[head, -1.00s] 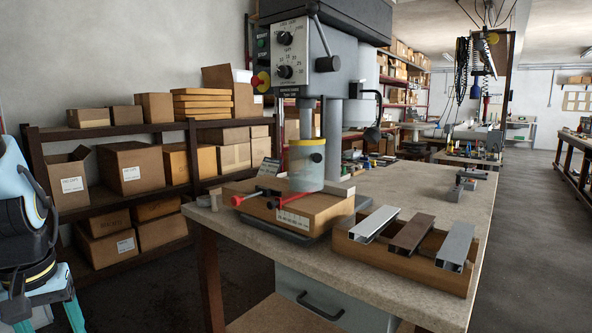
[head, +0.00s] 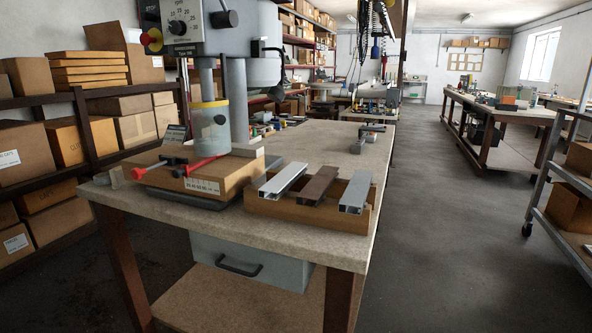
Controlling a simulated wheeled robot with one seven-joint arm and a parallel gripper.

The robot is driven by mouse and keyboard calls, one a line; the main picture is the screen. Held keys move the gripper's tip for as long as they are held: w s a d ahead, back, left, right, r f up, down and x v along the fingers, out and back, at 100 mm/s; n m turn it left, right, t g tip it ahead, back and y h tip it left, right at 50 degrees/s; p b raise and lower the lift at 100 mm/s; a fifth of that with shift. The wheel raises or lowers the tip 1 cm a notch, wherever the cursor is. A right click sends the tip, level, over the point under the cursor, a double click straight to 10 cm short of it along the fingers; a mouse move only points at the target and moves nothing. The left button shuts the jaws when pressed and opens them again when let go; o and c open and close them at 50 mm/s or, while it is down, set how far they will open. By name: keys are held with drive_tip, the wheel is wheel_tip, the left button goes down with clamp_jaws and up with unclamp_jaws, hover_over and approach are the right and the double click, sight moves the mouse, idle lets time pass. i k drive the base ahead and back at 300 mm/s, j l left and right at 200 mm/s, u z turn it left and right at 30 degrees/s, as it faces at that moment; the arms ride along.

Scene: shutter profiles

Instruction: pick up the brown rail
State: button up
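The brown rail (head: 319,186) lies in a low wooden holder (head: 290,211) near the front right of the workbench. It is the middle one of three profiles, with a silver-white rail (head: 284,178) to its left and a silver-grey rail (head: 355,192) to its right. The rails lie side by side with gaps between them, and their hollow ends face me. My gripper does not show in the head view.
A drill press (head: 238,100) stands left of the holder, with red-tipped handles (head: 205,163) on its wooden base. The bench top (head: 325,143) behind the holder is mostly clear. Open floor (head: 440,240) lies right of the bench. A shelf cart (head: 560,190) stands at the far right.

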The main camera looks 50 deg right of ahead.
sight(312, 194)
drive_tip(key=k+l, duration=0.4)
drive_tip(key=l, duration=0.15)
drive_tip(key=k+l+u, duration=0.45)
drive_tip(key=k+l, duration=0.25)
drive_tip(key=l, duration=0.15)
drive_tip(key=k+l+u, duration=0.5)
drive_tip(key=k, duration=0.3)
drive_tip(key=k+l+u, duration=0.3)
drive_tip(key=l, duration=0.45)
drive_tip(key=k+l+u, duration=0.3)
drive_tip(key=k+l, duration=0.2)
drive_tip(key=l, duration=0.2)
drive_tip(key=k+l+u, duration=0.35)
drive_tip(key=k+l, duration=0.1)
drive_tip(key=l, duration=0.15)
